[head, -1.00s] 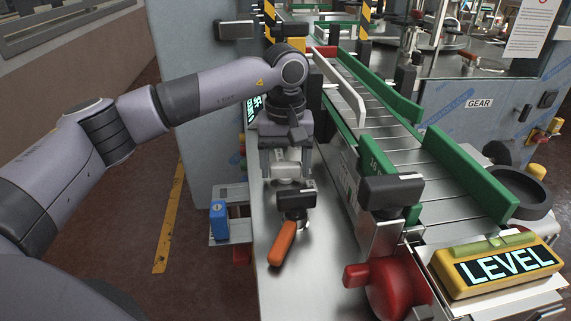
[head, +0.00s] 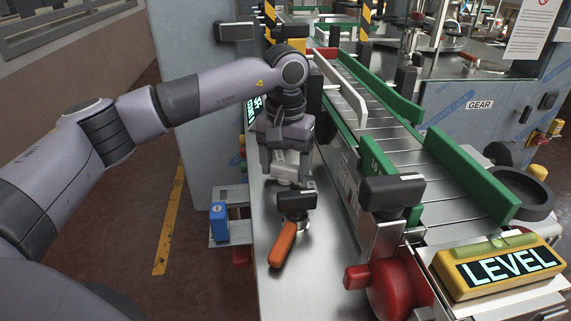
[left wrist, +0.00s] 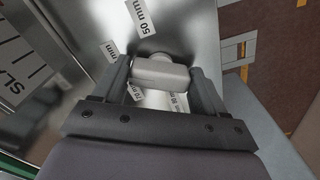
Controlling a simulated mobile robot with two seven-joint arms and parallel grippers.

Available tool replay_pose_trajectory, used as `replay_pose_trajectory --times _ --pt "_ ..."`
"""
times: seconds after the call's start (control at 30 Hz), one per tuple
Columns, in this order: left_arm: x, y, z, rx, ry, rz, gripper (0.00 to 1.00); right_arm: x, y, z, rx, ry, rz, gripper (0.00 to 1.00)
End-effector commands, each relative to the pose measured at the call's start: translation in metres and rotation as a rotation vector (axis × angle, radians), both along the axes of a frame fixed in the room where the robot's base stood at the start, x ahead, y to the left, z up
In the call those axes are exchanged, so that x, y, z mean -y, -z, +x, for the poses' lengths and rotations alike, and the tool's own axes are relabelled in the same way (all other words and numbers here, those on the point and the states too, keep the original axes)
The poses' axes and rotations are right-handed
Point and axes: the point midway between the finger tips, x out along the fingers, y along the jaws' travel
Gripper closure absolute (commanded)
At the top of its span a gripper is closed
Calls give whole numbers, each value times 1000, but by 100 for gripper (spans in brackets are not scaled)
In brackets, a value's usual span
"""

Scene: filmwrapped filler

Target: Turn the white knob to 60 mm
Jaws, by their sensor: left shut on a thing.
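The white knob (left wrist: 160,72) shows light grey in the left wrist view, a bar standing on a metal plate. Paper labels surround it; one reads 50 mm (left wrist: 142,17) and one below the knob seems to read 70 mm (left wrist: 135,91). My left gripper (left wrist: 161,80) is shut on the knob, one finger at each end of the bar. In the head view my left gripper (head: 287,170) reaches down over the knob, and the labels there are hidden. I cannot read which label the knob points to. My right gripper is not in view.
A black clamp with an orange handle (head: 283,244) stands just in front of the knob. The green-railed conveyor (head: 425,165) runs along the right. A red valve (head: 390,288) and a yellow LEVEL display (head: 500,266) are at the front right. A blue block (head: 219,221) sits left.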

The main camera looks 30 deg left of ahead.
Motion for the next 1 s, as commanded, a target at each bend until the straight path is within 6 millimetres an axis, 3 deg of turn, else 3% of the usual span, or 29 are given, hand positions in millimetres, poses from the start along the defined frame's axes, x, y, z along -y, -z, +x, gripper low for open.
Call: replay_pose_trajectory --times 0.17,0.2,0.27,0.63,1.0 --pt "0 -2 1 4 -2 -2 59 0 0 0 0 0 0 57" --pt "0 -2 1 4 -2 -2 25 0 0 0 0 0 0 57" --pt "0 -2 1 4 -2 -2 7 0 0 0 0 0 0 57" --pt "0 -7 1 3 -3 -1 7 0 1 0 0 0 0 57" --pt "1 -62 1 4 -2 -2 7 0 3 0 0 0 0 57"
